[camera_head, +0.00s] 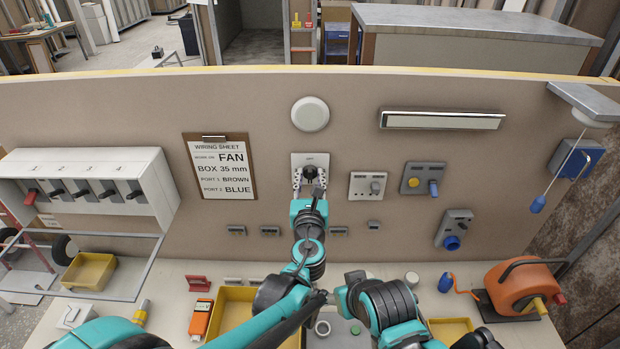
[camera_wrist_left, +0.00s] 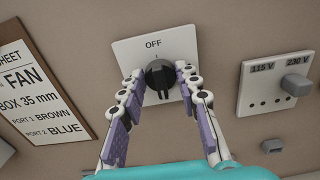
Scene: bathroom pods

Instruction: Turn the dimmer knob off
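The dimmer knob (camera_wrist_left: 159,73) is black and round, on a white wall plate (camera_wrist_left: 126,48) with "OFF" printed above it. Its ridged part points down, away from the "OFF" label. In the head view the knob (camera_head: 310,172) is at the middle of the wall panel. My left gripper (camera_wrist_left: 158,80) is open, with one finger on each side of the knob, close to it; I cannot tell whether they touch. It also shows in the head view (camera_head: 310,184), over the lower part of the plate. My right arm shows at the bottom, but its gripper cannot be made out.
A clipboard wiring sheet (camera_head: 220,167) hangs left of the plate. A voltage selector plate (camera_head: 368,186) and a grey box with a yellow dial (camera_head: 417,179) are to the right. Yellow bins and an orange cable reel (camera_head: 522,287) stand on the bench below.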

